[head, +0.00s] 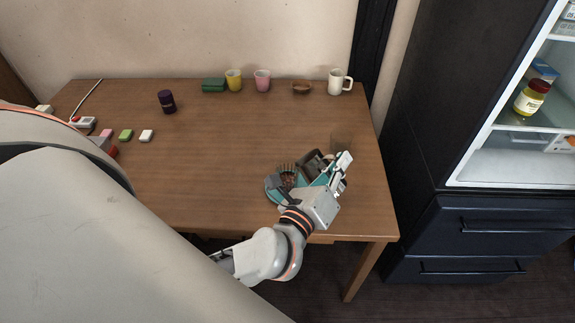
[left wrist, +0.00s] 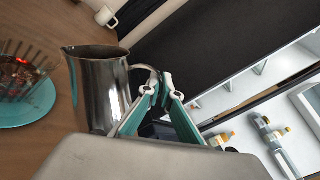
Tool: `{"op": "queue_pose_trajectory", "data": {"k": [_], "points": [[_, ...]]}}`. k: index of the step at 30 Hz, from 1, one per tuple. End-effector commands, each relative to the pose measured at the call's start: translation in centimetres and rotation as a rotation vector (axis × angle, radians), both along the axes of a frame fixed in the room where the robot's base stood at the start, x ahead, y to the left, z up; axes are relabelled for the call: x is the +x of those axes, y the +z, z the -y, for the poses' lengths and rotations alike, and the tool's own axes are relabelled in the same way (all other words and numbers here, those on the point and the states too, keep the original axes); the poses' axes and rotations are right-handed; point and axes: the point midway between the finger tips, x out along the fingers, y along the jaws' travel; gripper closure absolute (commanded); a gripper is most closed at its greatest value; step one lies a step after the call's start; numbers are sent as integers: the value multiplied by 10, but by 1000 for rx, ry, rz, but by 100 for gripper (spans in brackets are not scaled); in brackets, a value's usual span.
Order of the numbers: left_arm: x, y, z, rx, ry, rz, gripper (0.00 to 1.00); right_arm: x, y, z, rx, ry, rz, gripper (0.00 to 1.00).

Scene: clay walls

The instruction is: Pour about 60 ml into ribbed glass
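A metal pitcher (left wrist: 100,90) with a spout stands out in the left wrist view, its spout toward the glass. In the head view the pitcher (head: 313,163) is partly hidden by my left gripper (head: 338,174). The left gripper's fingers (left wrist: 161,82) are close together at the pitcher's handle and appear shut on it. The ribbed glass (head: 287,171) is just left of the pitcher, on a teal saucer (head: 271,192). In the left wrist view, reddish brown shows through the ribbed glass (left wrist: 22,70); I cannot tell its fill level. My right gripper is out of view.
A clear glass (head: 342,142) stands behind the gripper. Along the table's back are a green block (head: 213,84), yellow cup (head: 234,80), pink cup (head: 262,80), brown bowl (head: 302,88) and white mug (head: 339,82). A dark jar (head: 167,101) stands left. An open fridge (head: 510,165) is right.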

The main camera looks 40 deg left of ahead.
Motion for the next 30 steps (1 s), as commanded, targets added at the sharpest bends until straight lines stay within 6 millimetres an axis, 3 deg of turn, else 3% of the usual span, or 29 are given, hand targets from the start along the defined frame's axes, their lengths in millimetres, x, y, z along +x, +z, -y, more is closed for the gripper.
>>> {"op": "queue_pose_trajectory", "data": {"k": [21,30], "points": [[0,1,0,5,0,3,100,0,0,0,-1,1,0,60],[1,-17,12,146,-3,-4,100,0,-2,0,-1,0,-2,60]]}}
